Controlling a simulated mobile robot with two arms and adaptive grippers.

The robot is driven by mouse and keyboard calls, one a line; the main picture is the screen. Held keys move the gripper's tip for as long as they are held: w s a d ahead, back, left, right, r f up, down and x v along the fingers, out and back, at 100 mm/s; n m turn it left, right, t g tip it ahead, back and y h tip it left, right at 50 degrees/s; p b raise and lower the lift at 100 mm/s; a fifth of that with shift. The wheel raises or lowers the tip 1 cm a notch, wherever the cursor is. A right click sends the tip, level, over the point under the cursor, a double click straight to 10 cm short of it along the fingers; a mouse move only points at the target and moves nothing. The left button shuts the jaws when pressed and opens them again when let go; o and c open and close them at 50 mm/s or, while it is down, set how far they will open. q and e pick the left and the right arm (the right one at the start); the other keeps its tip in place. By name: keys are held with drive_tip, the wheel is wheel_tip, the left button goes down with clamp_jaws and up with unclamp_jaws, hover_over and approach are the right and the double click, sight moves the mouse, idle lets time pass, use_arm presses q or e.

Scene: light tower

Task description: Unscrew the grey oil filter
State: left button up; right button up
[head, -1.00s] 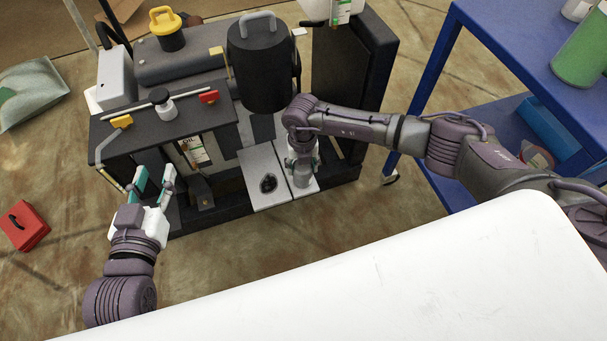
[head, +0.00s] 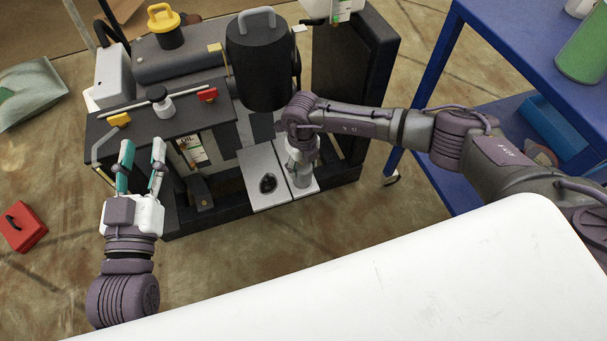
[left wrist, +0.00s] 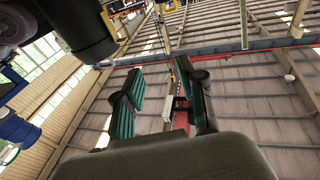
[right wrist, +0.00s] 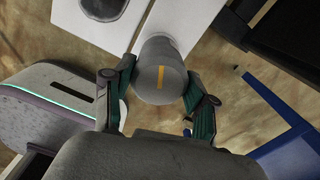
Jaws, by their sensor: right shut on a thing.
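The grey oil filter (right wrist: 161,82) is a short cylinder with a yellow stripe on its end, in the right wrist view. Its lower part also shows in the head view (head: 303,180), below my right gripper at the engine's front. My right gripper (right wrist: 160,92) has its two green fingers on either side of the filter and is shut on it. My left gripper (head: 143,160) is open and empty, left of the engine's front, fingers pointing up in the picture. The left wrist view shows its spread fingers (left wrist: 165,100) against the roof.
The dark engine unit (head: 240,125) stands in the middle, with a white plate (head: 262,160) bearing a dark round port. A blue shelf table (head: 500,45) stands at the right. A red toolbox (head: 22,228) lies on the floor at the left.

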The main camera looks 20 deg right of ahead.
use_arm(q)
drive_tip(key=shift+r, duration=0.15)
use_arm(e)
drive_tip(key=n+b, duration=0.1)
drive_tip(key=n, duration=0.2)
use_arm(q)
wheel_tip(320, 180, up, 6)
drive_tip(key=s+t+h, duration=0.1)
drive_tip(key=s+t, duration=0.1)
drive_tip(key=t, duration=0.2)
drive_tip(key=shift+d+b, duration=0.2)
drive_tip(key=shift+b, duration=0.1)
use_arm(e)
drive_tip(key=shift+r+n, duration=0.1)
drive_tip(key=shift+n, duration=1.1)
use_arm(q)
drive_tip(key=shift+s+h, duration=0.15)
drive_tip(key=shift+h, duration=0.15)
